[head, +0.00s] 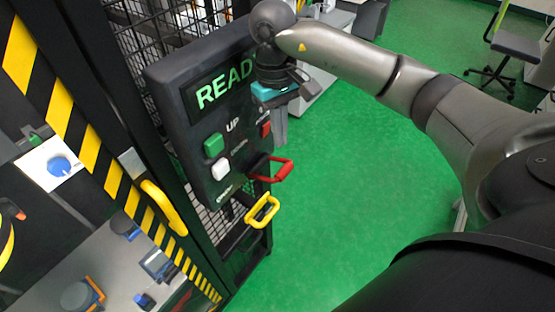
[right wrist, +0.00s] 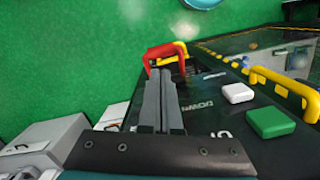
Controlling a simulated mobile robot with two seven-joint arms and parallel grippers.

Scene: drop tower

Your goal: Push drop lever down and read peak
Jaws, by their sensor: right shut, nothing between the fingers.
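The dark control panel (head: 190,130) hangs on the machine's mesh frame. Its display (head: 215,92) shows green letters "READ", with the right end hidden behind my right wrist. The red lever handle (head: 284,171) sticks out from the panel's lower right side; it also shows in the right wrist view (right wrist: 166,54). My right gripper (head: 281,142) is shut and empty, pointing down above the lever in the head view. In the right wrist view its fingers (right wrist: 160,82) reach toward the lever; I cannot tell whether they touch it. My left gripper is out of view.
The panel has a green button (head: 214,144), a white button (head: 220,169) and a red button (head: 265,130). A yellow handle (head: 262,210) sits below the lever. Another yellow handle (head: 165,208) is on the striped door frame. The green floor to the right is open.

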